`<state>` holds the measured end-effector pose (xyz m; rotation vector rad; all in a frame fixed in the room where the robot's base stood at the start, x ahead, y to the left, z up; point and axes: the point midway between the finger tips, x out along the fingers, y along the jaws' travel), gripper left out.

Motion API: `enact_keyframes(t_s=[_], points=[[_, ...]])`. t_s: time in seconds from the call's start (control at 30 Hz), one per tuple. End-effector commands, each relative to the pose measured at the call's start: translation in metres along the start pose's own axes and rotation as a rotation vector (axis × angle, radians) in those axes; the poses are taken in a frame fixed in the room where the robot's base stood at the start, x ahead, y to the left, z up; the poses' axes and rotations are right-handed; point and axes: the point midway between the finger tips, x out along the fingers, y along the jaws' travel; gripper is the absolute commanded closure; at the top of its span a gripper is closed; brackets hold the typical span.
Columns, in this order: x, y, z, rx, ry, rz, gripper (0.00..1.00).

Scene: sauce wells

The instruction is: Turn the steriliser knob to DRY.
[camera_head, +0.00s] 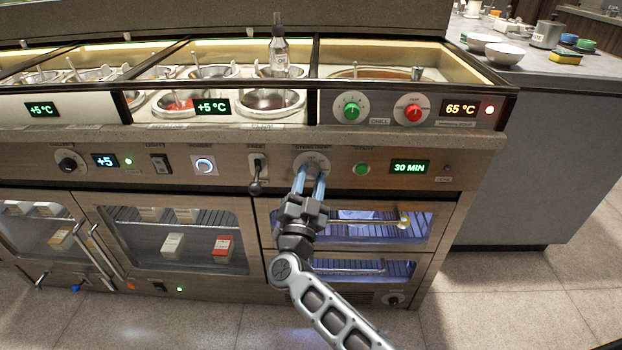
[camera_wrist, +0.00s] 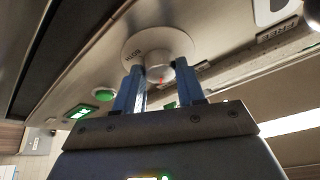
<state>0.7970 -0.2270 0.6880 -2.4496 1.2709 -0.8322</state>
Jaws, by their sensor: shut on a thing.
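The steriliser knob (camera_wrist: 160,66) is a pale round knob on a white dial plate (camera_head: 312,157), on the wooden control panel. A small red mark shows on the knob in the wrist view. My gripper (camera_head: 310,176) reaches up to the panel from below. It is shut on the knob, with one blue finger on each side; the fingers (camera_wrist: 160,85) also show in the wrist view.
A black lever (camera_head: 256,176) sits just left of the knob. A green button (camera_head: 362,169) and a 30 MIN display (camera_head: 410,167) are to the right. Drawers with long handles (camera_head: 345,269) lie below, behind my gripper. The counter edge (camera_head: 400,140) overhangs above.

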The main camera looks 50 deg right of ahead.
Motion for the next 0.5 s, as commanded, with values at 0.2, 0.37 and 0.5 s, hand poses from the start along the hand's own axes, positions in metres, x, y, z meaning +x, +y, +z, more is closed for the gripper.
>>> enact_keyframes(t_s=[0.2, 0.37, 0.5], points=[[-0.0001, -0.0043, -0.0005, 0.189, 0.01, 0.077, 0.91], [0.0001, -0.0055, -0.0008, 0.328, 0.018, 0.138, 0.91], [0.0002, -0.0066, -0.0011, 0.45, 0.024, 0.19, 0.91]])
